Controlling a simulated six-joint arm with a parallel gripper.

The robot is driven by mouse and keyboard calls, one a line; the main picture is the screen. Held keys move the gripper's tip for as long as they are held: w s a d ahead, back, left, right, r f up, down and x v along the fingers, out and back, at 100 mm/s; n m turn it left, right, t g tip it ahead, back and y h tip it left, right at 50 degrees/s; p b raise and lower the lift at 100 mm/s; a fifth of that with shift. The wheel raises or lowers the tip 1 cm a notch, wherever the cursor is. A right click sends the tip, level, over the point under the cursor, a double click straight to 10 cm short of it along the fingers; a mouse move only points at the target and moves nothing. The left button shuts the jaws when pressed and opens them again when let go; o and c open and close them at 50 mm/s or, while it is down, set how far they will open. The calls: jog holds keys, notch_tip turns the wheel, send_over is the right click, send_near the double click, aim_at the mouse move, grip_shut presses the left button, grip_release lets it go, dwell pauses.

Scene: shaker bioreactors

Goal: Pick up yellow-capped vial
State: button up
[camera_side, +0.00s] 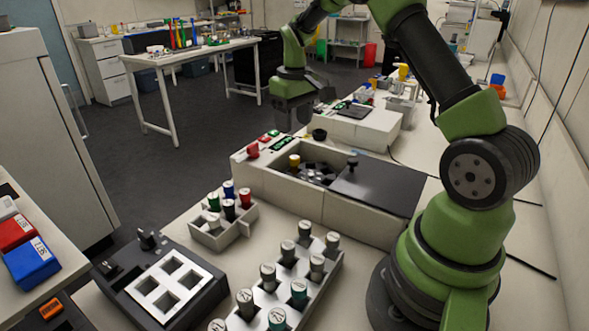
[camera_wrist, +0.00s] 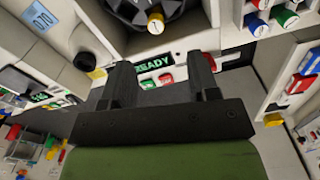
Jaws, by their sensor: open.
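The yellow-capped vial (camera_side: 294,161) stands in the open chamber of the shaker (camera_side: 282,188), at its left side. In the wrist view its yellow cap (camera_wrist: 155,24) shows near the top, at the edge of the dark round holder (camera_wrist: 140,8). My gripper (camera_side: 303,122) hangs above and behind the shaker in the side view, apart from the vial. In the wrist view my gripper (camera_wrist: 162,78) is open and empty, with the lit READY panel (camera_wrist: 154,64) seen between its fingers. The vial's lower body is hidden.
The shaker's dark lid (camera_side: 376,184) covers its right part. A small rack (camera_side: 222,238) of vials with several cap colours stands at front left. A longer rack (camera_side: 322,280) of grey- and teal-capped vials and a four-well block (camera_side: 166,285) are nearer the camera.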

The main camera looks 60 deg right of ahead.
aim_at(295, 157)
jog(key=f, duration=0.5)
jog(key=shift+d+f, duration=0.35)
jog(key=shift+d, duration=0.05)
jog(key=shift+w+f, duration=0.15)
jog(key=shift+f, duration=2.65)
jog(key=shift+c, duration=0.5)
jog(key=c, duration=0.7)
